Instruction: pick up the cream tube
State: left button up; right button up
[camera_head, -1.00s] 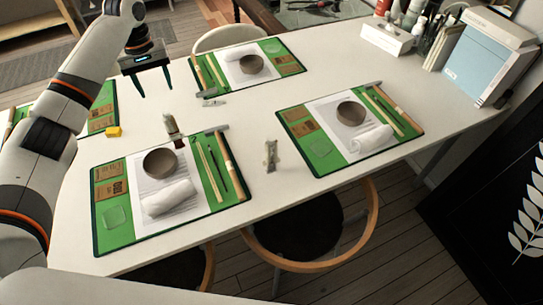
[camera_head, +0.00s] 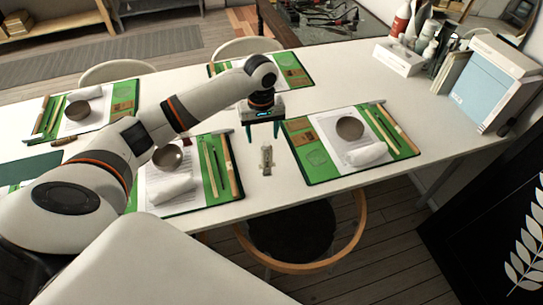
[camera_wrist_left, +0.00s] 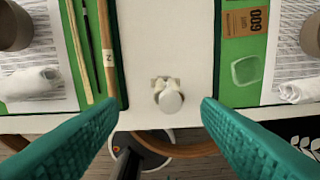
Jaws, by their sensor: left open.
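My left gripper (camera_head: 264,130) is open and points down, just above and behind the tube in the head view. Its teal fingers (camera_wrist_left: 160,108) show on both sides of the tube in the wrist view, with nothing between them touching it. My right gripper is not in view.
The right mat (camera_head: 318,160) and the left mat (camera_head: 222,188) hold bowls, white rolls and tools, flanking the tube. A stool (camera_head: 300,228) stands below the front edge. Bottles, a white box (camera_head: 398,57) and a blue-white case (camera_head: 490,88) stand at the back right.

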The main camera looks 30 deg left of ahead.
aim_at(267, 144)
pick_arm(q)
jog(key=shift+f, duration=0.65)
jog(key=shift+d+f, duration=0.25)
jog(key=shift+f, duration=0.2)
jog(key=f, duration=0.3)
jog(key=f+p, duration=0.1)
jog(key=f, duration=0.1)
jog(key=shift+w+d, duration=0.25)
jog(key=shift+r, duration=0.1)
jog(key=c, duration=1)
jog(key=shift+c, duration=0.4)
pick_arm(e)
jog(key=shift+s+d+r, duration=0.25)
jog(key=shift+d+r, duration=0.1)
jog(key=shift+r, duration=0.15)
